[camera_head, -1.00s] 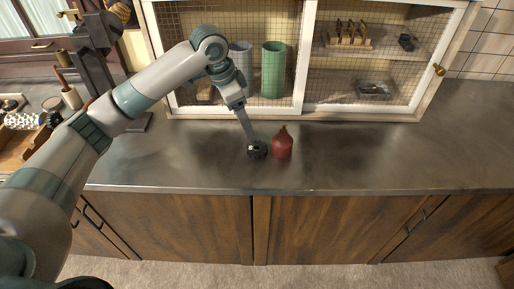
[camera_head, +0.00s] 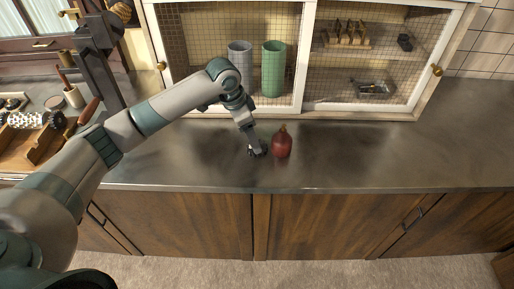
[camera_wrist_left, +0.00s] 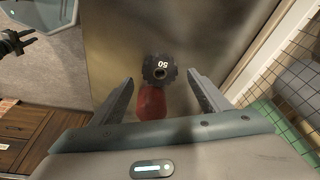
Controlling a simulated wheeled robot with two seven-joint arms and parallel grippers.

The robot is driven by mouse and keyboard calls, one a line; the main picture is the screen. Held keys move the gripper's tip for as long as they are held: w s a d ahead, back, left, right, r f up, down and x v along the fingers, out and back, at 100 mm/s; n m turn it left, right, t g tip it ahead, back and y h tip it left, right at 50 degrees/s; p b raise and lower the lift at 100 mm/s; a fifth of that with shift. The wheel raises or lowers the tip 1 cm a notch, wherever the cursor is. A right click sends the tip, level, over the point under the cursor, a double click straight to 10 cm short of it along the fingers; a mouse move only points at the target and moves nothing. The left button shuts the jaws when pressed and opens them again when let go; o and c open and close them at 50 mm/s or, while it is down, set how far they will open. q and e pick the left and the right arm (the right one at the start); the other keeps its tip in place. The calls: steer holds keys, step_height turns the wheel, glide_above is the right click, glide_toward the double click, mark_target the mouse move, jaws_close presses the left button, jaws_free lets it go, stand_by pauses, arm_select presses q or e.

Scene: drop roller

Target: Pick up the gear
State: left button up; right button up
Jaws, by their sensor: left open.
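The gear (camera_wrist_left: 160,68) is a dark toothed disc with a centre hole and the pale number 50 on its face. It is at the counter, close beside a red, pear-shaped thing (camera_head: 282,144). My left gripper (camera_wrist_left: 160,77) is open, with the gear between its fingertips and a gap on each side in the left wrist view. In the head view my left gripper (camera_head: 256,151) reaches down at the gear and hides most of it. A dark claw-like part at the left edge of the wrist view may be my right gripper (camera_wrist_left: 18,42); its jaw state is unclear.
The red thing (camera_wrist_left: 151,102) is close to the fingers. A mesh-fronted cabinet (camera_head: 361,112) with cups and small items stands behind. A wooden tray (camera_head: 35,147) is at the left. The counter (camera_head: 400,155) to the right is clear.

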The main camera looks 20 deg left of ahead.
arm_select(q)
steer(key=shift+d+f, duration=0.15)
steer(key=shift+f, duration=0.15)
steer(key=p+x, duration=0.1)
steer(key=x, duration=0.2)
steer(key=shift+w+d+p, duration=0.1)
steer(key=shift+p, duration=0.3)
steer(key=shift+w+f, duration=0.1)
steer(key=shift+f, duration=0.4)
steer(key=c, duration=1.4)
